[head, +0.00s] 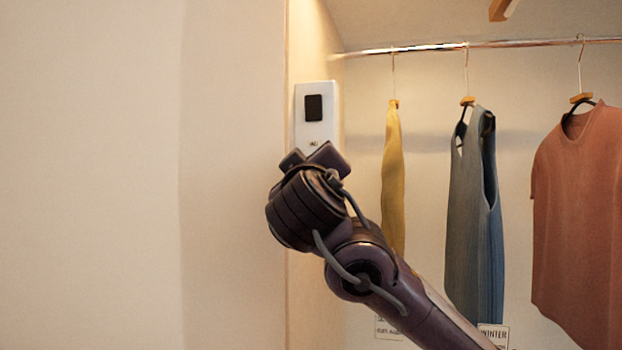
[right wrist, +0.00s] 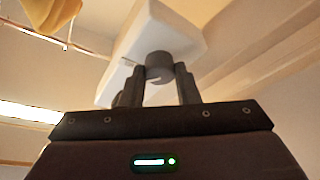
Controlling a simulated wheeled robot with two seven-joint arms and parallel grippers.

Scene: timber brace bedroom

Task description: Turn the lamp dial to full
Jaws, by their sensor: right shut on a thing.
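A white wall plate (head: 300,105) with a black rocker switch (head: 314,108) is fixed to the upright panel at the closet's left edge. In the right wrist view, a grey round dial (right wrist: 158,62) stands out from the white plate (right wrist: 165,32). My right gripper (right wrist: 160,76) is shut on this dial, one finger on each side. In the head view, my right gripper (head: 316,157) is at the plate's lower end and hides the dial. The dial's setting cannot be read. My left gripper is not in view.
A yellow garment (head: 393,180), a blue-grey vest (head: 474,215) and a rust-coloured top (head: 583,215) hang from a rail (head: 510,43) right of the plate. The wall at left is bare.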

